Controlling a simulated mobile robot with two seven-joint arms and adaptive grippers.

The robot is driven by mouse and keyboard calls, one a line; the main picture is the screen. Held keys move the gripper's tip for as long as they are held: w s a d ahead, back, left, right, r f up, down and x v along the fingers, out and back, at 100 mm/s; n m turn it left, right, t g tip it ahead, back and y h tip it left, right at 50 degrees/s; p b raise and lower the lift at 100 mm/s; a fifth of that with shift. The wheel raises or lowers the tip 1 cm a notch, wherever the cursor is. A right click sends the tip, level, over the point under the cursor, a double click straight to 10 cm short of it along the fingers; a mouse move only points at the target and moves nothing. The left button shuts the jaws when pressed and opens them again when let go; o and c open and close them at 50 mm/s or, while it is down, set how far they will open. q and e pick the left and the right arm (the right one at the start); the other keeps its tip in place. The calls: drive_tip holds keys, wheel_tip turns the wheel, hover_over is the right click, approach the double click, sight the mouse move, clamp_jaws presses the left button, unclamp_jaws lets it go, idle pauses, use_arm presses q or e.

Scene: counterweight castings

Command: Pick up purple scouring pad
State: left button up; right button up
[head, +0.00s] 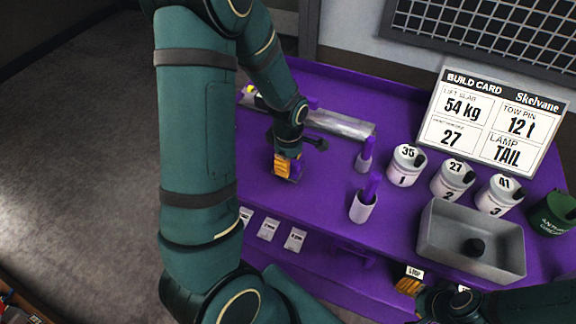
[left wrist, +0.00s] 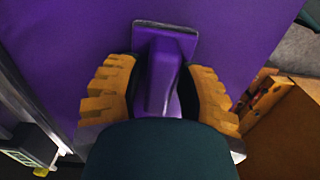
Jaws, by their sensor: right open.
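The purple scouring pad (left wrist: 165,42), a flat plate with a raised handle, shows between the fingers of my left gripper (left wrist: 165,95) in the left wrist view. Narrow dark bands lie between handle and fingers, so I cannot tell whether they grip it. In the head view my left gripper (head: 286,168) is low over the purple table, with a bit of purple at its fingers (head: 296,171). My right gripper (head: 408,284) is open at the table's front edge, partly hidden by its arm and a small white label.
A build card (head: 493,118) stands behind. Small white packets (head: 294,239) line the front.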

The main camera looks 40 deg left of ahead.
use_arm(q)
clamp_jaws()
wheel_tip(320, 180, up, 10)
drive_tip(key=shift+p, duration=1.05)
